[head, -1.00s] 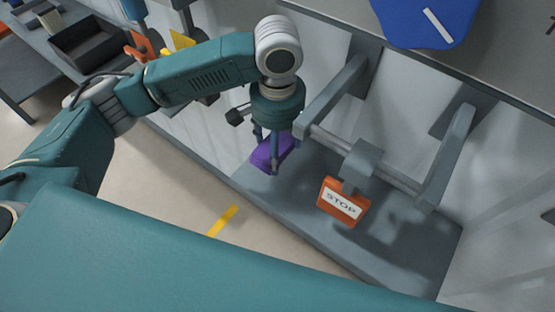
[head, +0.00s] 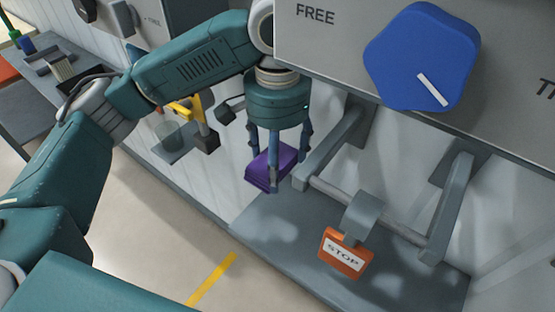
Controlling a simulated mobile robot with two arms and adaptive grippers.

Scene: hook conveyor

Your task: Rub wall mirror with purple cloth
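The purple cloth (head: 262,173) is a folded, block-like bundle. My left gripper (head: 276,165) points down and is shut on the cloth, with its fingers around it. The cloth hangs in front of the pale wall, above the grey shelf (head: 265,215). A front finger hides part of the cloth. No wall mirror shows in this view. My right gripper is not in view.
A grey rail on brackets (head: 440,215) juts from the wall to the right of the gripper. A panel with a blue knob (head: 420,60) overhangs at upper right. A yellow-armed holder (head: 196,112) with a glass is behind.

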